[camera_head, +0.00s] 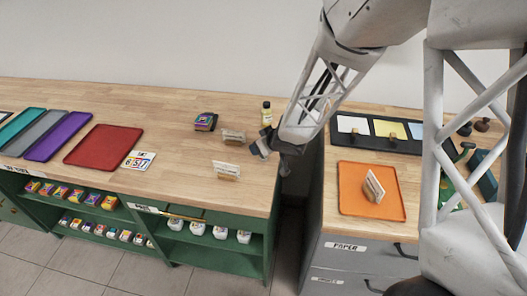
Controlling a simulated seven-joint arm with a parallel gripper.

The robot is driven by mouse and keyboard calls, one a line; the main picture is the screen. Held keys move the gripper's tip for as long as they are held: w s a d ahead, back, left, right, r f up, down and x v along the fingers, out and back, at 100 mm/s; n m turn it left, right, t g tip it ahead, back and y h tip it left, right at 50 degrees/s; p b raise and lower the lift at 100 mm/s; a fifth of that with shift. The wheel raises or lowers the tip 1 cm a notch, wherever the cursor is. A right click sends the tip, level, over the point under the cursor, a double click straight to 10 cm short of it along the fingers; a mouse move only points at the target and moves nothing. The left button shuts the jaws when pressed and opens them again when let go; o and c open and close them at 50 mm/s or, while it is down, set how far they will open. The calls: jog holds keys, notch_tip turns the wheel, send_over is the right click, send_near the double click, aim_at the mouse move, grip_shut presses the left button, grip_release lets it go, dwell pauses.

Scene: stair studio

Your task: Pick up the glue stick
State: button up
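A small upright cylinder with a pale yellow body and a darker upper part (266,114) stands on the wooden counter near the wall. It may be the glue stick, but it is too small to be sure. My gripper (272,157) is above the counter's right edge, in front of this cylinder and apart from it. The gripper is seen small and at an angle, so its finger opening is unclear. Nothing is clearly seen in it.
Card holders (227,171) and a dark colourful pack (205,122) stand on the counter (180,180). A red tray (103,146) lies left. An orange tray (352,204) is on the right cabinet, across a gap. Green shelves below hold small boxes.

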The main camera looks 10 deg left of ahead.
jog(key=shift+w+a+f, duration=0.2)
jog(key=shift+f, duration=0.05)
dwell(0.4)
jog(key=c, duration=1)
jog(key=shift+r, duration=0.15)
notch_tip(320, 180, up, 18)
dwell(0.5)
dwell(0.5)
